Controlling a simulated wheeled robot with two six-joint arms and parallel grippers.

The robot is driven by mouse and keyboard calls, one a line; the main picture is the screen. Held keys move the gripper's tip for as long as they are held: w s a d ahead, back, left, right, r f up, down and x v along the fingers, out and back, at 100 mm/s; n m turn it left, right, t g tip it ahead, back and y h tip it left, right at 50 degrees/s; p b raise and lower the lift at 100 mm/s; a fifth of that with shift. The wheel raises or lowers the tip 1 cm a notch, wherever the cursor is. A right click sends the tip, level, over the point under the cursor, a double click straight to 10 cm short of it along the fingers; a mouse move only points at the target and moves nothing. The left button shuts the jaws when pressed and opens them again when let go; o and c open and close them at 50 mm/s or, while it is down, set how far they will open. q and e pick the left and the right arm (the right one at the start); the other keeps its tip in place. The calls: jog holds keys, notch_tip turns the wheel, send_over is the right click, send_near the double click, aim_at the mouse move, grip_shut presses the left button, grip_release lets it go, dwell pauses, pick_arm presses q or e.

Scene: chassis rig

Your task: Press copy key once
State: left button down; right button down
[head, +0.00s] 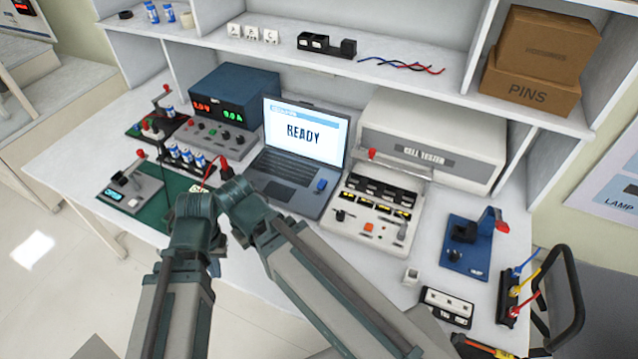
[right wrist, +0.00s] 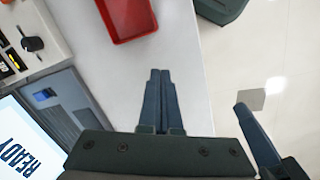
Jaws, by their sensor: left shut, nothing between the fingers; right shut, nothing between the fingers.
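The laptop (head: 292,165) stands open on the bench with READY on its screen. A small blue patch (head: 320,185) shows at the right front of its keyboard deck; it also shows in the right wrist view (right wrist: 44,95). I cannot read any label on it, nor tell whether it is the copy key. My left gripper (head: 217,243) is shut and empty near the bench's front edge, left of the laptop. My right gripper (right wrist: 159,75) is shut and empty over the white bench, beside the laptop and apart from it. My arms partly hide the area left of the laptop.
The cell tester panel (head: 372,212) stands right of the laptop. A power supply (head: 233,100) stands to the left. A red tray (right wrist: 127,18) lies on the bench. A blue fixture (head: 466,245) is farther right.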

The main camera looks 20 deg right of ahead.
jog(key=w+d+m+t+h+b, duration=0.2)
jog(key=w+d+m+h, duration=0.15)
jog(key=w+d, duration=0.85)
notch_tip(320, 180, up, 3)
jog(key=m+t+h+b, duration=0.1)
jog(key=m+t+h, duration=0.1)
jog(key=m+h, duration=0.25)
send_over(320, 185)
jog(key=shift+y, duration=0.5)
notch_tip(320, 185, down, 9)
jog(key=b, duration=0.9)
jog(key=shift+r, duration=0.1)
jog(key=shift+s, duration=0.1)
jog(key=shift+f+b, duration=0.4)
jog(key=shift+b, duration=0.15)
